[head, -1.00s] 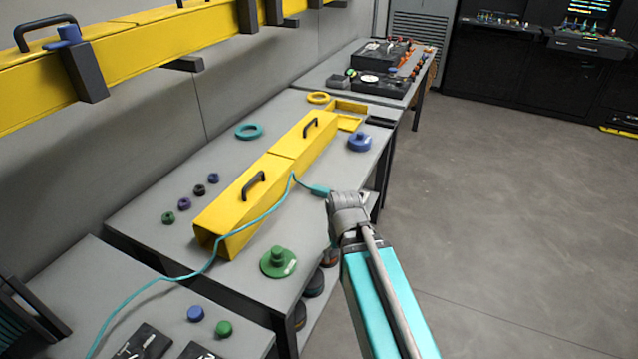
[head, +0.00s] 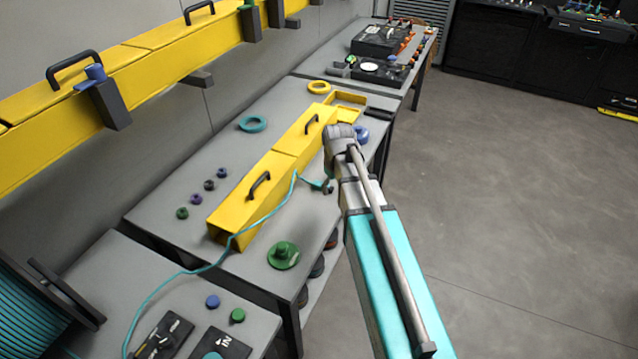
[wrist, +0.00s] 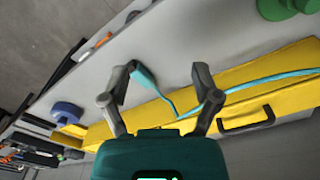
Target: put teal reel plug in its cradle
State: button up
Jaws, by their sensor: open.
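The teal reel plug (head: 316,184) lies on the grey bench, right of the yellow trough, at the end of a teal cable (head: 268,216). The wrist view shows the plug (wrist: 143,76) close to the left finger, on the inner side. My gripper (wrist: 163,74) is open over the bench, its fingers spread with the plug and bare bench between them. In the head view, my wrist hides much of my gripper (head: 329,187), near the plug. I cannot tell which fixture is the plug's cradle.
The yellow trough (head: 245,214) with black handles runs along the bench. A green spool (head: 283,256) stands near the front, a blue one (head: 361,133) beyond my wrist. A large teal reel (head: 28,312) is at lower left. The floor at right is clear.

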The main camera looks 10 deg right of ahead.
jog(key=w+n, duration=0.6)
jog(key=w, duration=0.9)
jog(key=shift+d, duration=0.25)
jog(key=shift+f, duration=0.15)
notch_tip(320, 180, down, 8)
jog(key=b, duration=0.8)
jog(key=shift+f+b, duration=0.15)
jog(key=shift+b, duration=0.2)
jog(key=shift+s+f, duration=0.1)
jog(key=shift+s+d+f+b, duration=0.1)
jog(key=shift+f+b, duration=2.4)
jog(key=shift+b, duration=0.1)
grip_shut()
